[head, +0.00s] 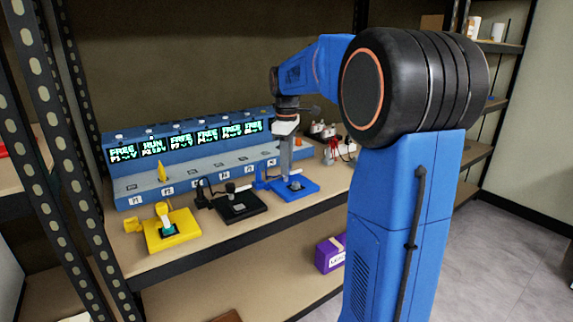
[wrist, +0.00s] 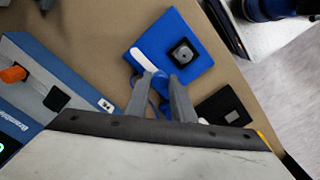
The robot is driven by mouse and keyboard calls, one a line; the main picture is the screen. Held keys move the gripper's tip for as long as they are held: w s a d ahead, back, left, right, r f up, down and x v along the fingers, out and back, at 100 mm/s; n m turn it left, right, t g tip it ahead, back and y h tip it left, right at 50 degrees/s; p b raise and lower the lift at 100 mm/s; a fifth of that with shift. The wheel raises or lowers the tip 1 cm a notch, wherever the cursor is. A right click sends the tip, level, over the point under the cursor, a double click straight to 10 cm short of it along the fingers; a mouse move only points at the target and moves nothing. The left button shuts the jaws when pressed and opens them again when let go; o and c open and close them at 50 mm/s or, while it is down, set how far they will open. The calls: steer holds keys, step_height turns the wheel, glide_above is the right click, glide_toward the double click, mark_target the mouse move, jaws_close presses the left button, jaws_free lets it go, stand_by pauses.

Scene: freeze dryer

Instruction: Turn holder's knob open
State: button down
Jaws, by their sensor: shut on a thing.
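The blue holder (head: 313,186) stands on the shelf board under my gripper, with a flat blue base and a dark grey square piece on it. In the wrist view its blue base (wrist: 197,42) is at the top centre, with the dark square piece (wrist: 184,52) on it and a white bar (wrist: 150,58) along one side. My gripper (wrist: 162,77) points down at the holder's edge and is shut on the holder's knob (wrist: 160,76), which is mostly hidden between the fingertips. In the head view my gripper (head: 285,172) stands upright by the holder.
A black holder (head: 240,207) and a yellow holder (head: 172,232) stand to the left on the same board. Behind them is a long blue machine (head: 190,172) with several lit displays. An orange knob (wrist: 13,74) shows in the wrist view. A purple box (head: 330,254) is on the shelf below.

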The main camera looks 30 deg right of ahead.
steer(key=c, duration=1.5)
jaws_free()
step_height(320, 180, up, 18)
steer(key=shift+f, duration=0.25)
